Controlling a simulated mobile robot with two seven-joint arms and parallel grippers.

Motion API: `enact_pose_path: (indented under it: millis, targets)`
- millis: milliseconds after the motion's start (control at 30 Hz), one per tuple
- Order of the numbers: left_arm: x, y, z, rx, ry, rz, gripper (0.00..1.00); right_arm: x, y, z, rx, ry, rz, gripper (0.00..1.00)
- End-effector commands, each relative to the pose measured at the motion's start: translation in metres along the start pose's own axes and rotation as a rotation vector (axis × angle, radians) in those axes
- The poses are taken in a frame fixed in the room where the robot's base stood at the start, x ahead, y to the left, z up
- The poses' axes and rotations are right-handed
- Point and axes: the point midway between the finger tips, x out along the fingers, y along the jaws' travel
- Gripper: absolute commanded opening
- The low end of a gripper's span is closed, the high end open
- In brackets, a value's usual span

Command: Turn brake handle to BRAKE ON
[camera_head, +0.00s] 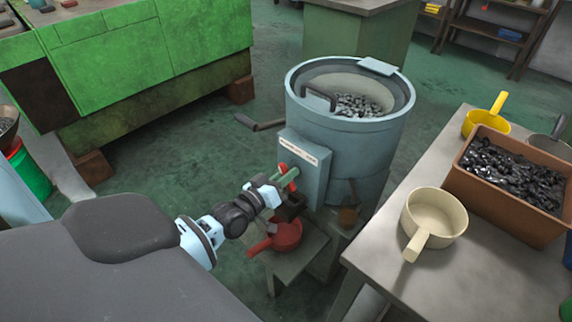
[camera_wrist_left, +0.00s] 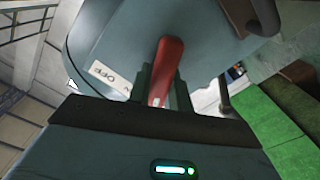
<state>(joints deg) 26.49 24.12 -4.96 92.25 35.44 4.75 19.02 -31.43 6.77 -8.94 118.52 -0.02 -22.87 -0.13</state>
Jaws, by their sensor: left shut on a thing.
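The brake handle (camera_head: 284,170) is a red lever on the front panel (camera_head: 318,170) of a blue-grey round machine (camera_head: 345,140) in the head view. My left gripper (camera_head: 284,181) is at the panel, shut on the handle. In the left wrist view the red handle (camera_wrist_left: 165,72) stands between the two dark fingers (camera_wrist_left: 160,85) of my left gripper. A white label (camera_wrist_left: 108,76) on the panel reads "OFF" in part; the rest is hidden by the gripper. My right gripper does not show.
A red scoop (camera_head: 285,236) sits on a low stand below the panel. A table (camera_head: 475,270) at right bears a cream pan (camera_head: 434,217), a yellow scoop (camera_head: 486,117) and a brown crate (camera_head: 480,195) of dark pieces. A crank (camera_head: 268,125) juts left from the machine.

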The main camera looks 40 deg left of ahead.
Motion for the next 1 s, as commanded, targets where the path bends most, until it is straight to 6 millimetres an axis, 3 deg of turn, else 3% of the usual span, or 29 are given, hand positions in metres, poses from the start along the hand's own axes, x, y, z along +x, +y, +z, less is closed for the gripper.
enact_pose_path:
  millis: [33, 167, 533, 1000]
  targets:
    - [0.0, 0.0, 0.0, -0.004, 0.0, 0.0, 0.24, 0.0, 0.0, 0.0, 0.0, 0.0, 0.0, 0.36]
    - [0.0, 0.0, 0.0, -0.003, 0.0, 0.0, 0.41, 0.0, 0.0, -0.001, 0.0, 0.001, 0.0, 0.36]
    - [-0.004, 0.0, 0.0, -0.001, -0.001, 0.0, 0.42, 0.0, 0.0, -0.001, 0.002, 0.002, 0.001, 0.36]
    - [-0.065, 0.0, 0.0, -0.001, -0.002, -0.001, 0.42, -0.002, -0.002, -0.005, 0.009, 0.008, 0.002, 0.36]
